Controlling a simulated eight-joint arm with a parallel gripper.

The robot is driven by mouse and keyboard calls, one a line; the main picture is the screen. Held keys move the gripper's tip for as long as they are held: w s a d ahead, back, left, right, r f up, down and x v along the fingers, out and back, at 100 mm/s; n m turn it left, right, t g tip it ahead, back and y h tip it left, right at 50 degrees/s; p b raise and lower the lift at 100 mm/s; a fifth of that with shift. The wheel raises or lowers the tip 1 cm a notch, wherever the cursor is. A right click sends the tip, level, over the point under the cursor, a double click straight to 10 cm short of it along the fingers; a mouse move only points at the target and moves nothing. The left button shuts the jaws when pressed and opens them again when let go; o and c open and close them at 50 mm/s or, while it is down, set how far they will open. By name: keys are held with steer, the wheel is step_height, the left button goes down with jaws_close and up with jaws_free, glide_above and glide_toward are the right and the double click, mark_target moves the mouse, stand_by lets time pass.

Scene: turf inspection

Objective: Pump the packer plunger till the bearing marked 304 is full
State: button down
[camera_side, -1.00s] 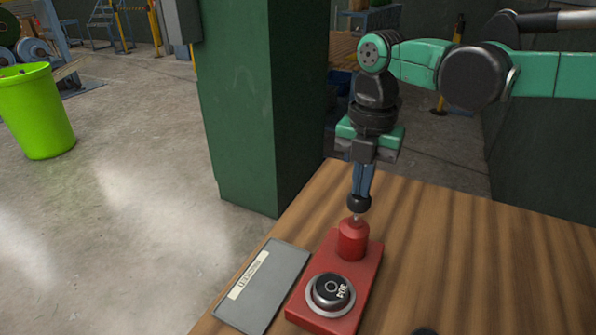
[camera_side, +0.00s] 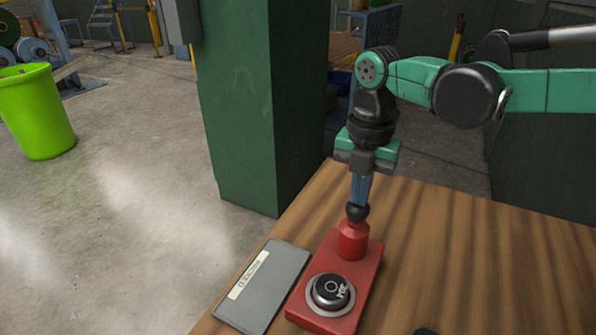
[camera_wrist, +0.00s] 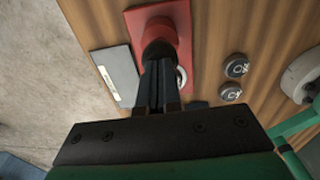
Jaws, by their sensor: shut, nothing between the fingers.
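The red packer (camera_side: 368,272) stands on the wooden table, with its red cylinder (camera_side: 352,242) at the far end. A black plunger knob (camera_side: 357,213) sits low, right above the cylinder, with almost no rod showing. The bearing marked 304 (camera_side: 331,291) lies in the packer's round seat at the near end; in the wrist view it is mostly hidden behind the fingers. My gripper (camera_side: 358,203) is shut and empty, pointing down, its fingertips on top of the knob. The knob (camera_wrist: 157,48) also shows beyond the fingers in the wrist view.
A grey plate with a white label (camera_side: 264,285) lies left of the packer. In the wrist view two dark marked bearings (camera_wrist: 236,66) (camera_wrist: 229,91) and a round grey thing (camera_wrist: 303,76) lie to the right. A green pillar (camera_side: 235,110) stands behind the table.

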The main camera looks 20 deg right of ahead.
step_height(320, 180, up, 14)
steer(key=shift+f, duration=0.2)
stand_by(1.0)
step_height(320, 180, up, 2)
steer(key=shift+w+r, duration=0.1)
steer(key=shift+f, duration=0.2)
stand_by(0.3)
step_height(320, 180, down, 14)
steer(key=shift+r, duration=0.1)
stand_by(0.6)
